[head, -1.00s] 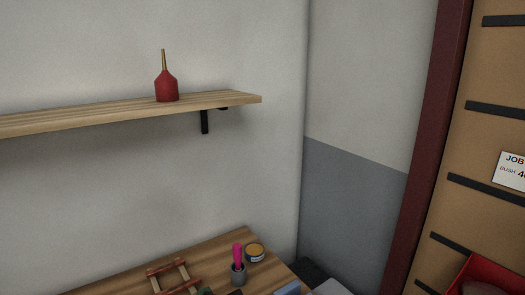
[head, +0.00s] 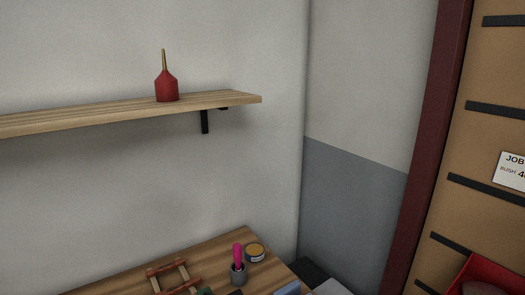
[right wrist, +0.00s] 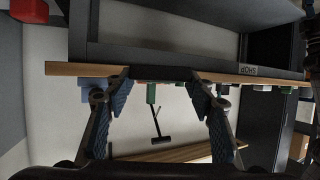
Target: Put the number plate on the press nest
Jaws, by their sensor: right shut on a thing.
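My right gripper (right wrist: 162,76) shows in the right wrist view, its two blue-padded fingers set wide apart. It is shut on a dark thing (right wrist: 162,72) seen edge-on between the fingertips, which looks like the number plate. Its face and any number are hidden. The held thing lies in front of a wooden edge and a dark grey framed structure. I cannot make out the press nest in either view. Neither gripper shows in the head view, and my left gripper is out of sight.
In the head view, a wooden shelf (head: 60,119) carries a red oil bottle (head: 166,87). A red bin (head: 482,272) is at lower right.

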